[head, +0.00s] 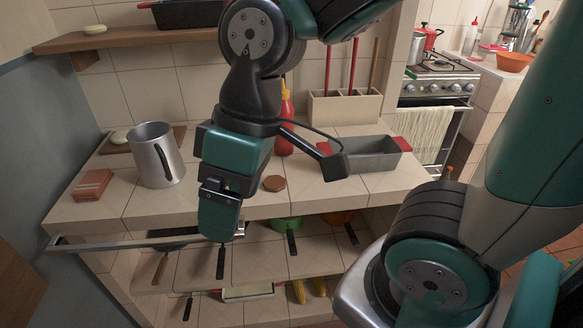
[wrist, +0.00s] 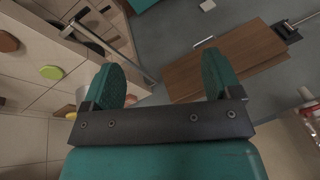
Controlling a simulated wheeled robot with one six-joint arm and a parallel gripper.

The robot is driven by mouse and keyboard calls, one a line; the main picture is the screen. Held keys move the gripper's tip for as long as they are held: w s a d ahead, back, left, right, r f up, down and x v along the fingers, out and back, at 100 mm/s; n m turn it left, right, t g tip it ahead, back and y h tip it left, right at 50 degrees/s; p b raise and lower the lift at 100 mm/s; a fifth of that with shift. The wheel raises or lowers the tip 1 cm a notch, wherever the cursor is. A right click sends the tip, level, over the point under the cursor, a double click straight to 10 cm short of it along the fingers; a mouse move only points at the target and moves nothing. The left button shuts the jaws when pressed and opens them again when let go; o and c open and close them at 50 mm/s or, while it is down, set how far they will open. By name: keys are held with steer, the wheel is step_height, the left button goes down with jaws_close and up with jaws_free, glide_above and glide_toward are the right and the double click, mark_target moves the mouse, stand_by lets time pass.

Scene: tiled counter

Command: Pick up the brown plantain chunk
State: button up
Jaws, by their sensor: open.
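The brown plantain chunk (head: 274,183) is a small, round brown piece lying on the tiled counter (head: 330,196) near its front, in the head view. My gripper (head: 217,228) hangs to its left and lower in the picture, over the counter's front edge and apart from the chunk. In the wrist view my gripper (wrist: 160,62) has its two teal fingers spread with nothing between them. A brown disc (wrist: 8,41) and a yellow-green disc (wrist: 52,72) show at the left of that view; I cannot tell whether either is the chunk.
A metal pitcher (head: 154,157) and a reddish block (head: 92,185) stand left on the counter. A red bottle (head: 285,122) and a grey pan (head: 372,155) with red handles stand behind the chunk. A metal rail (head: 145,241) runs along the front edge, above shelves with pans.

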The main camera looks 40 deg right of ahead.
steer(key=shift+o, duration=0.5)
steer(key=w+d+n+h, duration=0.1)
steer(key=w+d, duration=0.5)
steer(key=w, duration=0.4)
steer(key=shift+w+d+f, duration=0.2)
steer(key=shift+d+f, duration=0.05)
steer(key=shift+d, duration=0.15)
steer(key=n+h+p, duration=0.2)
steer(key=n+h, duration=0.1)
glide_above(275, 182)
step_height(275, 182, down, 15)
steer(key=shift+w+f, duration=0.1)
steer(key=shift+f+p, duration=0.5)
steer(key=shift+f, duration=2.35)
steer(key=c, duration=1)
